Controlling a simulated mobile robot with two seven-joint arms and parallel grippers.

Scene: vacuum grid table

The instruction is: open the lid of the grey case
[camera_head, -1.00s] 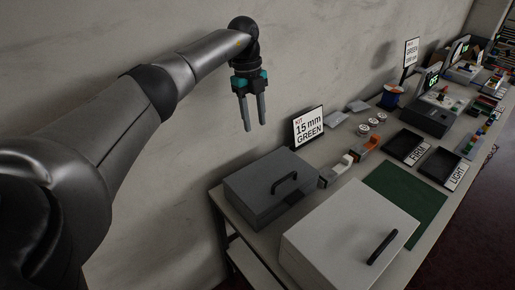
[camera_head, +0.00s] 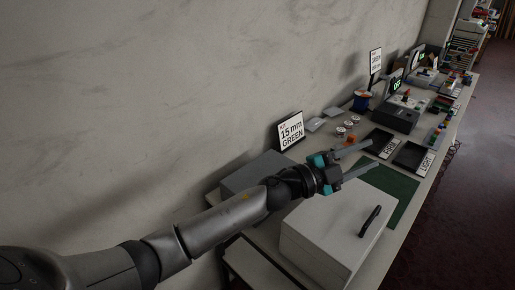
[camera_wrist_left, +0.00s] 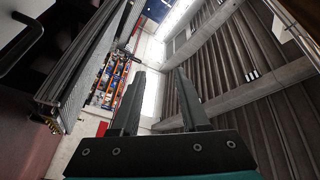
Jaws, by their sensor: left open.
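The grey case (camera_head: 240,178) stands at the near left end of the table against the wall, shut as far as I can see. My left arm covers its front part, and its handle is hidden. My left gripper (camera_head: 358,161) is open and empty, past the case's right side and above the table, its fingers pointing right and away. In the left wrist view the two fingers (camera_wrist_left: 158,100) are apart with nothing between them. My right gripper is not in view.
A white case (camera_head: 325,230) with a black handle stands in front of the grey case. Beyond lie a green mat (camera_head: 388,184), black trays (camera_head: 412,157), a 15 mm green sign (camera_head: 290,130) and several small parts. The wall is close behind the table.

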